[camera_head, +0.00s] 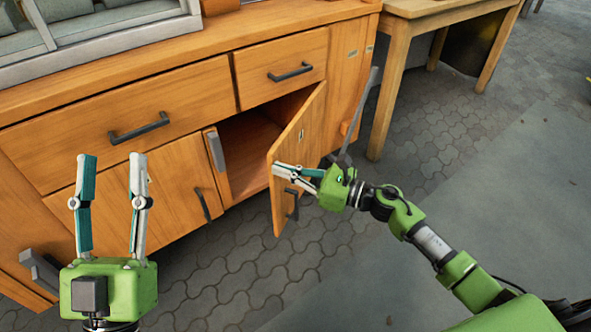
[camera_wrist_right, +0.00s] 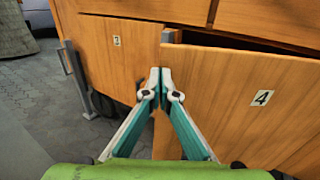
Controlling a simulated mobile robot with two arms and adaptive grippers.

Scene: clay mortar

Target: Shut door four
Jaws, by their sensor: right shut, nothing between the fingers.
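Door four (camera_head: 312,120) is a wooden cabinet door standing ajar in the head view, its free edge swung out from the dark compartment. Its dark handle (camera_head: 292,204) is near that edge. In the right wrist view the door (camera_wrist_right: 220,95) fills the right side and bears the label 4. My right gripper (camera_head: 277,170) is shut and empty, its tips at the free-edge side of the door's outer face; the wrist view shows the tips (camera_wrist_right: 160,76) together by that edge. Whether they touch it is unclear. My left gripper (camera_head: 112,165) is open and empty before the cabinet.
Two drawers (camera_head: 190,95) with dark handles sit above the doors. Another door (camera_head: 175,185) is left of the open compartment (camera_head: 248,140). A wooden table (camera_head: 398,60) stands at the right. The paved floor (camera_head: 440,140) is clear around my right arm.

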